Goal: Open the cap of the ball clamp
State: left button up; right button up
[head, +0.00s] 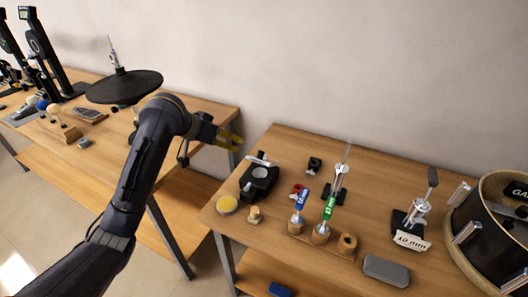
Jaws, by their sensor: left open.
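A black block with a round grey top (259,179) stands on the near left part of the right table, with a silver bar at its back edge. It may be the ball clamp, but I cannot tell for sure, nor whether its cap is open. A small black piece (314,165) sits behind and to the right of it. My left gripper (231,138) has yellow fingers. It is open and empty, up and to the left of the block and apart from it, near the gap between the tables. My right gripper is out of view.
Around the block are a yellow disc (227,204), a small brass piece (254,215), and a wooden stand holding a blue-labelled tool (300,205) and a green-labelled tool (328,207). A grey case (386,270), a "10 mm" stand (412,240) and a large drum (492,245) are at right.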

aim_at(260, 151)
pick_arm(q)
jog(key=x, duration=0.5)
jog(key=d+x, duration=0.1)
jog(key=x, duration=0.4)
jog(key=d+r+x, duration=0.1)
jog(key=x, duration=0.5)
jog(key=shift+o, duration=0.3)
grip_shut()
